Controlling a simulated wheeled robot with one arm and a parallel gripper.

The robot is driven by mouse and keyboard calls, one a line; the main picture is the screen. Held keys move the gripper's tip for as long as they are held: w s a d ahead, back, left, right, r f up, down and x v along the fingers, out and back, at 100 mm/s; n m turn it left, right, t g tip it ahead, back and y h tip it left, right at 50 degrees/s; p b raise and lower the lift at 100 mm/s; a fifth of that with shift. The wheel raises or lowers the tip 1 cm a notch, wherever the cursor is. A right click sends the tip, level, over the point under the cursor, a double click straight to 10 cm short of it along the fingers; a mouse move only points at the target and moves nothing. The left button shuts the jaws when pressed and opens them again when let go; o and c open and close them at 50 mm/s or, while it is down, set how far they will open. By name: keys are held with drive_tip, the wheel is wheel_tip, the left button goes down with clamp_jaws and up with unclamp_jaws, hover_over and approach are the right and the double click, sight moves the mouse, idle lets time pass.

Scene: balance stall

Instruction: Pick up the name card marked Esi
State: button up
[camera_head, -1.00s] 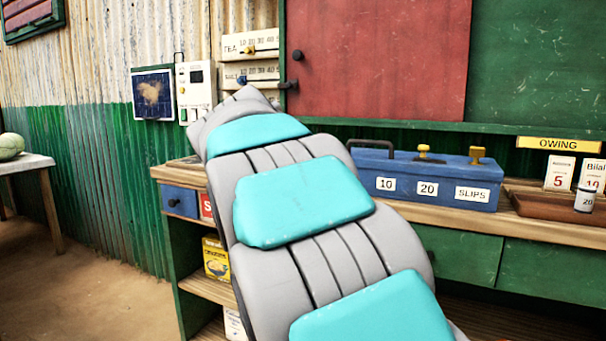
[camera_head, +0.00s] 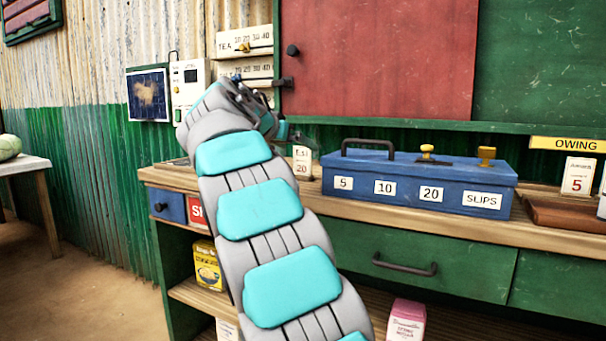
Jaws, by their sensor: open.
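The name card marked Esi (camera_head: 302,162) is a small white card with "20" in red below the name. It stands upright on the wooden counter, just left of the blue cash box. My arm reaches up from the bottom of the view, and my gripper (camera_head: 272,108) is at its far end, above and slightly left of the card. The gripper is open and seems apart from the card. Its fingers are small and partly hidden by my own wrist.
The blue cash box (camera_head: 415,185) stands right of the card. Another card with a red 5 (camera_head: 577,177) and a brown tray (camera_head: 560,215) are at the far right. A slider panel (camera_head: 245,42) is on the wall behind my gripper. A drawer handle (camera_head: 405,266) sticks out below the counter.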

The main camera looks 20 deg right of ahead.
sight(302, 150)
drive_tip(key=x, duration=0.5)
drive_tip(key=shift+a+f, duration=0.1)
drive_tip(key=shift+f, duration=0.1)
drive_tip(key=shift+s, duration=0.1)
clamp_jaws()
idle(0.5)
